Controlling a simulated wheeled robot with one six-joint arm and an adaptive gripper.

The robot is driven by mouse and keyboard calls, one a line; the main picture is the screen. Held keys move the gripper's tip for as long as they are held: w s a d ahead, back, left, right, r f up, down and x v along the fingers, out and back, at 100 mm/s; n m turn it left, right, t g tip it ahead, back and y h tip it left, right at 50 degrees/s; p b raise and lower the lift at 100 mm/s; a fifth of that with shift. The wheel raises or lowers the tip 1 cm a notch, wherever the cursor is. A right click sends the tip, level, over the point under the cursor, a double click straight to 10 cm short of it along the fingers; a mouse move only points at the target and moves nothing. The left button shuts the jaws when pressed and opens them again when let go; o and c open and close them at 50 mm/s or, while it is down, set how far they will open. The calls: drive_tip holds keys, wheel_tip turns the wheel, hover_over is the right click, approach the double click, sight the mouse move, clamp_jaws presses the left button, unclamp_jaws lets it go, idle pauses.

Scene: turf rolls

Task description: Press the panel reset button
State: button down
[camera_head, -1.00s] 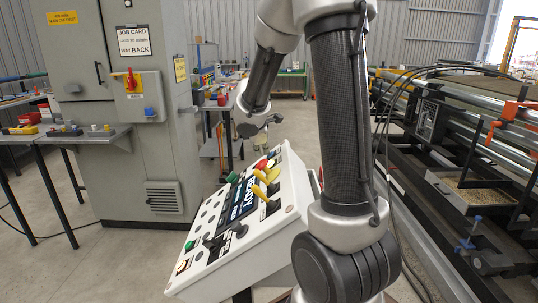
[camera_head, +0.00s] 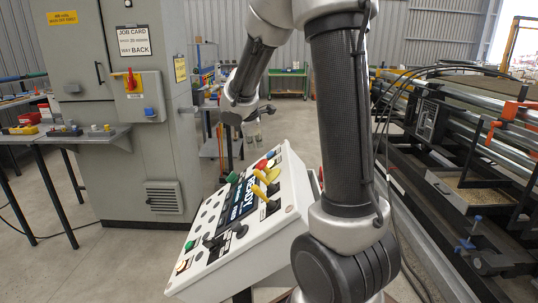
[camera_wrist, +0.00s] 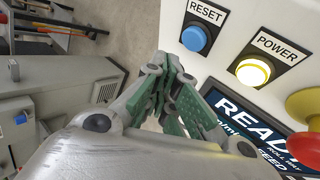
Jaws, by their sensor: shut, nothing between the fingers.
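The control panel (camera_head: 225,250) is a white sloped box with a dark display reading READY. In the wrist view the RESET label (camera_wrist: 206,13) sits above a round blue button (camera_wrist: 194,40), which stands proud of the panel face. In the head view a small blue button (camera_head: 271,154) shows near the panel's far end. My gripper (camera_wrist: 168,60) is shut and empty, its green-padded fingers together. Its tips appear left of and below the blue button in the wrist view, apart from it. In the head view my gripper (camera_head: 254,138) hangs above the panel's far end.
Beside the reset button are a lit POWER button (camera_wrist: 252,72) and a red mushroom button (camera_wrist: 305,106) on yellow. Yellow levers (camera_head: 265,181) rise from the panel. A grey cabinet (camera_head: 150,165) stands left; a roller machine (camera_head: 460,140) stands right. Open floor lies between cabinet and panel.

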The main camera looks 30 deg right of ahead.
drive_tip(key=shift+w+a+r, duration=0.3)
drive_tip(key=shift+a+r, duration=0.15)
drive_tip(key=shift+r, duration=0.15)
drive_tip(key=shift+w+a+r, duration=0.25)
drive_tip(key=shift+a+r, duration=0.15)
drive_tip(key=shift+r, duration=0.2)
drive_tip(key=s+r+m+y, duration=0.1)
drive_tip(key=s+r+m, duration=0.2)
drive_tip(key=s, duration=0.4)
drive_tip(key=s+r+m, duration=0.3)
drive_tip(key=s, duration=0.5)
drive_tip(key=s+a+m+y, duration=0.1)
drive_tip(key=s+m, duration=0.1)
drive_tip(key=s, duration=0.3)
drive_tip(key=s+a+f+m+y, duration=0.1)
drive_tip(key=s+a+m, duration=0.1)
drive_tip(key=s, duration=0.3)
drive_tip(key=s+a+m+y, duration=0.1)
drive_tip(key=s+m, duration=0.1)
drive_tip(key=s, duration=0.3)
drive_tip(key=shift+s+a+f+m+g, duration=0.2)
drive_tip(key=shift+s+a+m+g, duration=0.1)
drive_tip(key=shift+s+a, duration=0.1)
drive_tip(key=shift+s+a+f+y, duration=0.15)
drive_tip(key=shift+s+a+y, duration=0.1)
drive_tip(key=shift+s+y, duration=0.1)
